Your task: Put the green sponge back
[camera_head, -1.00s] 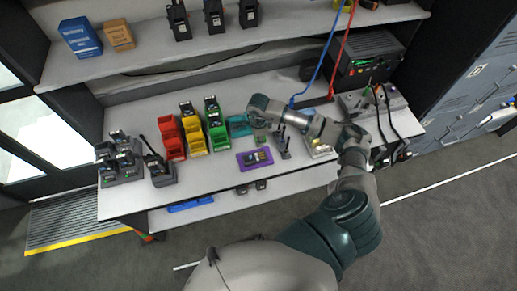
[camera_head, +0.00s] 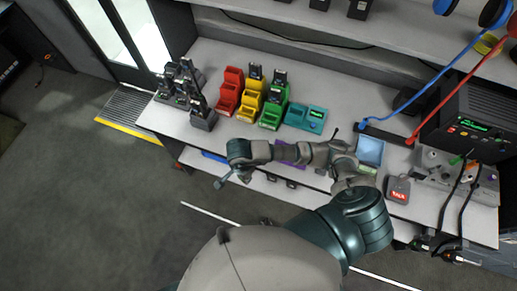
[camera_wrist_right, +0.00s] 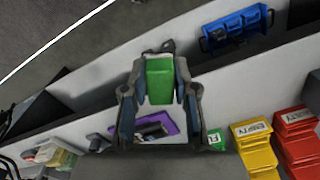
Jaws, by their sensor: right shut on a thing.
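My right gripper (camera_head: 222,183) appears in front of the table's front edge in the head view. In the right wrist view, the right gripper (camera_wrist_right: 160,85) is shut on a green block, which looks like the green sponge (camera_wrist_right: 160,80). The sponge is hard to make out in the head view. My left gripper is not in view.
A purple tray (camera_wrist_right: 172,125) holds a dark device. A light blue tray (camera_head: 370,150) and a talk unit (camera_head: 398,189) are at the right.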

